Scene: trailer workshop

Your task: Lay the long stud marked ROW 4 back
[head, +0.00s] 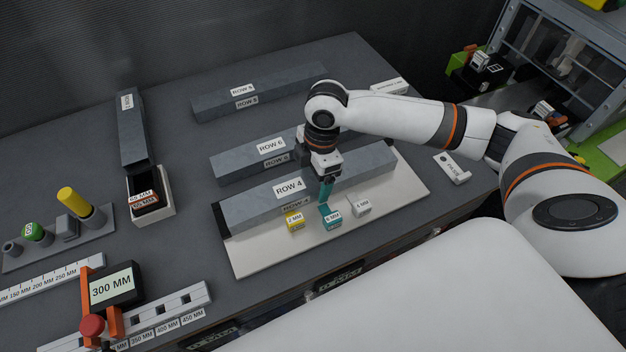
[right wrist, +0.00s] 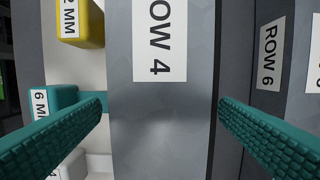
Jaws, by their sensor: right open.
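The long grey stud marked ROW 4 (head: 250,210) lies along the white board (head: 250,262) at the front of the table. My right gripper (head: 326,188) is over the stud, pointing down. In the right wrist view its teal fingers are open, one on each side of the ROW 4 stud (right wrist: 160,125), with visible space beside the stud. The left-hand finger there is close to the teal 6 MM block (right wrist: 62,97). The arm hides part of the stud in the head view. My left gripper is not in view.
The ROW 6 stud (head: 228,164) lies just behind, and the ROW 5 stud (head: 215,101) farther back. A yellow 2 MM block (head: 295,222), the 6 MM block and a white 4 MM block (head: 361,207) stand in front. A 300 MM gauge (head: 111,287) stands front left.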

